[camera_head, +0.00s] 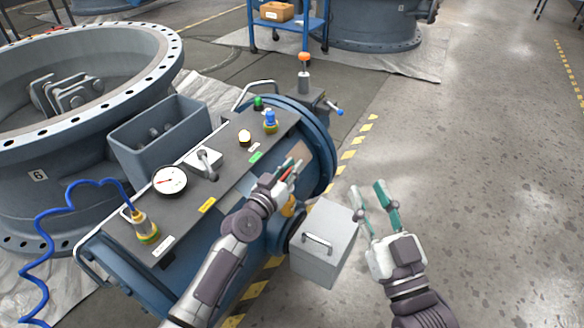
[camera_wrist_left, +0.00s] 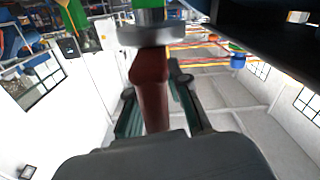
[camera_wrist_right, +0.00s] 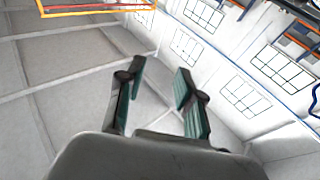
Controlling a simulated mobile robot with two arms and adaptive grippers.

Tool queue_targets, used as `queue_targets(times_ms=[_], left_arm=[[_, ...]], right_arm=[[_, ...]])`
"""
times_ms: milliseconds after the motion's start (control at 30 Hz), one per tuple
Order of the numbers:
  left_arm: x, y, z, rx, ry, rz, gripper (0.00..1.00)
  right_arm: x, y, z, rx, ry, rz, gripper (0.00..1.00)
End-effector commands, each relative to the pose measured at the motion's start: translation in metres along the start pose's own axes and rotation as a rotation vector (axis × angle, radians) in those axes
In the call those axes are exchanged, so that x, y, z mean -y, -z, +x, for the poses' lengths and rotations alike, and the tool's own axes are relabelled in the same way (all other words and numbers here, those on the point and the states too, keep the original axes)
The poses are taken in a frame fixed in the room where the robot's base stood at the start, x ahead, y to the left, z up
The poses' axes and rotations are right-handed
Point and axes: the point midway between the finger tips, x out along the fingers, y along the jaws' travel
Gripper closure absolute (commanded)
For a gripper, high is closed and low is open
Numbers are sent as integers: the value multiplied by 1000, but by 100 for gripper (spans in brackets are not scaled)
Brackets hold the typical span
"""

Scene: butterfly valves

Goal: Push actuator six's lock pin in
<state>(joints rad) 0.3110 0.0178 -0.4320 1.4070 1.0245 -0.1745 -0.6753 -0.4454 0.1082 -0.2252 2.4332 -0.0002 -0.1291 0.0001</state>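The actuator is a blue cylinder (camera_head: 318,140) with a dark top panel (camera_head: 225,160). A plate with a "6" (camera_head: 38,176) is on the large flanged valve body beside it. My left gripper (camera_head: 289,168) is over the actuator's right side. A red-brown handle (camera_wrist_left: 151,85) below a grey disc (camera_wrist_left: 152,34) stands between its fingers in the left wrist view. I cannot tell whether this handle is the lock pin. My right gripper (camera_head: 372,195) is open and empty over the floor; its spread fingers show in the right wrist view (camera_wrist_right: 158,92).
The panel carries a gauge (camera_head: 169,181), a lever (camera_head: 206,163), a white lamp (camera_head: 245,138), a blue knob (camera_head: 270,121) and a green button (camera_head: 258,103). An orange-topped post (camera_head: 304,75) stands at its far end. A grey box (camera_head: 325,245) is near my left arm.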

Motion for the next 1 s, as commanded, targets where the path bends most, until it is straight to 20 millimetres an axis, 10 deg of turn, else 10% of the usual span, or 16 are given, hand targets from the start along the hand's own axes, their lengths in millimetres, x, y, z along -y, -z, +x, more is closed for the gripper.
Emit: queue_targets(times_ms=[500, 1000], left_arm=[[0, -3, 0, 1, -2, -1, 100], [5, -34, 0, 6, -3, -3, 100]], right_arm=[[0, 2, 0, -24, 1, 1, 64], [12, 97, -38, -659, 29, 30, 64]])
